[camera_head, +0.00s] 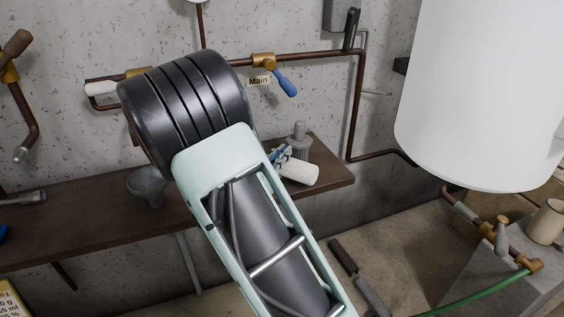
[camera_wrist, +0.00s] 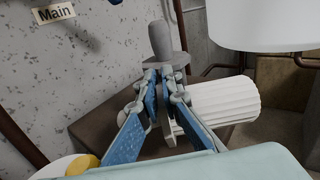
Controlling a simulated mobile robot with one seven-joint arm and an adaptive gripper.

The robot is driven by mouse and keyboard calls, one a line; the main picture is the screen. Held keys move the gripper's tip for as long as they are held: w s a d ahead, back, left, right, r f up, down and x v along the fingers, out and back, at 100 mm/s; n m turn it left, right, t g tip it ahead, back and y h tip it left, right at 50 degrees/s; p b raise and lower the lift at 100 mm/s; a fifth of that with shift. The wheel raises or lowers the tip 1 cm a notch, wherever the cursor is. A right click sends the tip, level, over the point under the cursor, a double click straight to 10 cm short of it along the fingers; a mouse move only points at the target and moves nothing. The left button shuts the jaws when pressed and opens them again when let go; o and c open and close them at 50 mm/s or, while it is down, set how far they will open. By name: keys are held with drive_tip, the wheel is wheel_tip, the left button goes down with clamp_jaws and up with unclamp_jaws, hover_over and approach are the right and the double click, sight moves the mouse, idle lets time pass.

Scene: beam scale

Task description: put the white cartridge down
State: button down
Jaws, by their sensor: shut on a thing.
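The white cartridge (camera_head: 299,173) is a ribbed cylinder lying on its side near the right end of the brown shelf (camera_head: 335,171). In the wrist view the cartridge (camera_wrist: 228,101) sticks out to the right from behind my fingers. My gripper (camera_head: 281,154) has blue-padded fingers, and in the wrist view the gripper (camera_wrist: 162,78) is shut on the cartridge. The fingers hide its middle. I cannot tell whether the cartridge touches the shelf.
A grey knobbed housing (camera_head: 300,139) stands on the shelf just behind the cartridge. A grey funnel (camera_head: 148,184) stands farther left. Copper pipe (camera_head: 320,55) with a blue-handled valve (camera_head: 286,83) runs along the wall. A big white tank (camera_head: 480,95) hangs at right.

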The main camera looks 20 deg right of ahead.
drive_tip(key=shift+f, duration=0.95)
drive_tip(key=shift+f, duration=0.1)
drive_tip(key=c, duration=2.1)
unclamp_jaws()
